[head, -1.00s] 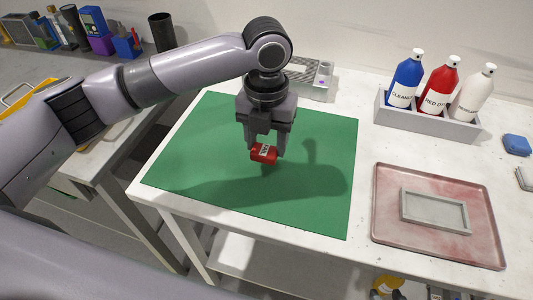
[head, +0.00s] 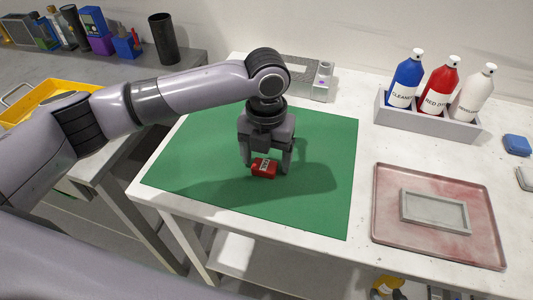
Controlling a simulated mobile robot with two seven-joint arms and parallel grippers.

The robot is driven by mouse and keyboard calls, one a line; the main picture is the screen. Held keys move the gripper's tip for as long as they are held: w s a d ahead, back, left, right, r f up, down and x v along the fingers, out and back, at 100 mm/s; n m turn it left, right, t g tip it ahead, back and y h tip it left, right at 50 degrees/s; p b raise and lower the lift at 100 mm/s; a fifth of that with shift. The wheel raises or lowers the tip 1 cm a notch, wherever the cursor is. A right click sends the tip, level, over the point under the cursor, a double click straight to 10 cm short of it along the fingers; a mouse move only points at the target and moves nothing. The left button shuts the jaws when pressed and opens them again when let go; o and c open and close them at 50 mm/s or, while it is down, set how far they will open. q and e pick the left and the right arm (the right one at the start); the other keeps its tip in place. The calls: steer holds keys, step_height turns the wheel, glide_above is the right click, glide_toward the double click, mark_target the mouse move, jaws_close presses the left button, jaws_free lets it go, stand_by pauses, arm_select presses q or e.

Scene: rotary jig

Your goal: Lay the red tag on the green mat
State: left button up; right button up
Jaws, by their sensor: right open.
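The red tag (head: 264,169), a small red block with a white printed label, is at the middle of the green mat (head: 200,165). It appears to rest on the mat. My left gripper (head: 266,170) points straight down over it, with one finger on each side. The fingers stand wider than the tag, with a visible gap on the right side, so the gripper looks open around it. The contact under the tag is too small to see clearly. My right gripper is not in view.
A reddish tray (head: 390,230) with a grey frame (head: 435,211) lies right of the mat. Behind it, a grey holder (head: 425,125) carries blue, red and white bottles. A grey fixture (head: 308,80) stands behind the mat. The mat around the tag is clear.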

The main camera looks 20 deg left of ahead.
mark_target(266, 160)
arm_select(q)
step_height(266, 160, up, 12)
steer(key=shift+r, duration=0.15)
stand_by(0.4)
stand_by(0.4)
